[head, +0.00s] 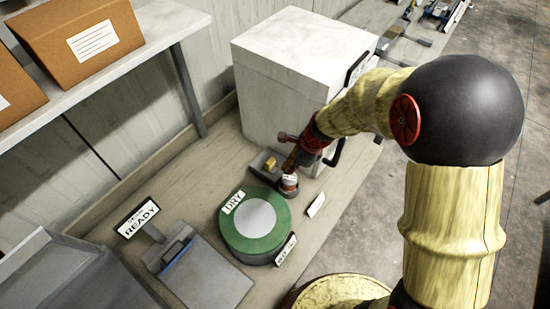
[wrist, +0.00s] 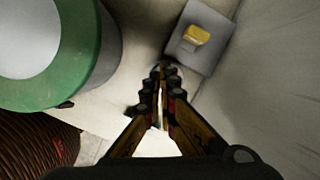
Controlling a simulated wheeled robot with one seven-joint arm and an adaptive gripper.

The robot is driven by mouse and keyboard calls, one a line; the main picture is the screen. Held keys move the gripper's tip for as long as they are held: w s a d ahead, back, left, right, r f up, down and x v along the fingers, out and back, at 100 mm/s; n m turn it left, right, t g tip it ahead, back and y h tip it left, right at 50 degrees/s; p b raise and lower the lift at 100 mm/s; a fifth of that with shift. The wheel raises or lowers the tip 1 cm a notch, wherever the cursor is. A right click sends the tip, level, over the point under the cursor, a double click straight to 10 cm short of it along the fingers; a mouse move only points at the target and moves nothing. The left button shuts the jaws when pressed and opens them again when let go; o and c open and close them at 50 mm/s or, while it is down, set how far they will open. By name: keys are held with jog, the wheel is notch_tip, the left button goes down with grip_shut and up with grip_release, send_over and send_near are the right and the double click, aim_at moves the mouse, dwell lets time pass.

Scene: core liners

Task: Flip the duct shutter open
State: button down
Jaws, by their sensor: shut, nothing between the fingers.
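A small grey box (head: 262,172) with a yellow tab (head: 271,163) sits against the foot of the large white cabinet; it looks like the duct shutter, though I cannot tell for sure. In the wrist view the grey box (wrist: 217,22) and its yellow tab (wrist: 197,36) lie ahead and slightly right of the fingertips. My gripper (wrist: 165,72) is shut and empty, its fingertips together and apart from the tab in the picture. In the head view my gripper (head: 290,164) is low beside the box, on its right. The shutter looks closed, but its hinge is not visible.
The white cabinet (head: 292,65) with black handles stands behind the box. A READY sign (head: 138,217) and grey-blue tray (head: 205,278) are further left.

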jog(key=shift+w+a+r+m+t, duration=0.1)
jog(key=shift+w+r+m+t, duration=0.15)
jog(key=shift+w+m, duration=0.55)
jog(key=shift+w+d+r+m+t, duration=0.15)
jog(key=shift+w+m, duration=0.3)
jog(key=shift+m, duration=0.7)
jog(key=shift+w+a+r+m+t, duration=0.2)
jog(key=shift+w+m+t, duration=0.1)
jog(key=shift+w+m, duration=0.5)
jog(key=shift+s, duration=0.2)
jog(key=shift+f, duration=0.1)
jog(key=b, duration=0.3)
send_over(274, 172)
jog(key=s+d, duration=0.1)
jog(key=d, duration=0.1)
jog(key=f, duration=0.9)
jog(key=shift+s, duration=0.2)
